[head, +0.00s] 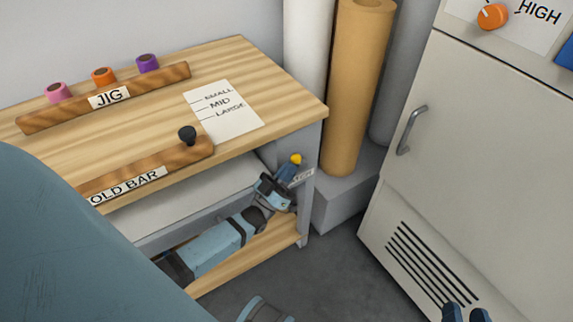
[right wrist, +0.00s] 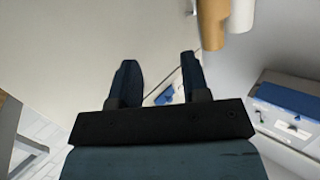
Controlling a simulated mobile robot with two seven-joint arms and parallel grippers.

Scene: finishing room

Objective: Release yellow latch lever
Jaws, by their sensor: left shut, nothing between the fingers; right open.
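The yellow latch lever shows as a small yellow tip (head: 296,159) at the front right leg of the workbench, under its top, in the head view. My left gripper (head: 288,170) is right below and beside this tip, its fingers shut with nothing between them. I cannot tell whether they touch the lever; the fingers hide its lower part. A small label (head: 302,176) sits just right of the fingers. My right gripper (head: 466,313) is open and empty at the bottom right, in front of the cabinet; it also shows in the right wrist view (right wrist: 160,78).
The wooden workbench (head: 222,62) carries a jig bar (head: 150,86), a hold bar (head: 185,158) with a black knob and a size card (head: 240,122). Tall rolls (head: 355,90) stand behind its right corner. A grey cabinet (head: 470,150) stands right; floor between is clear.

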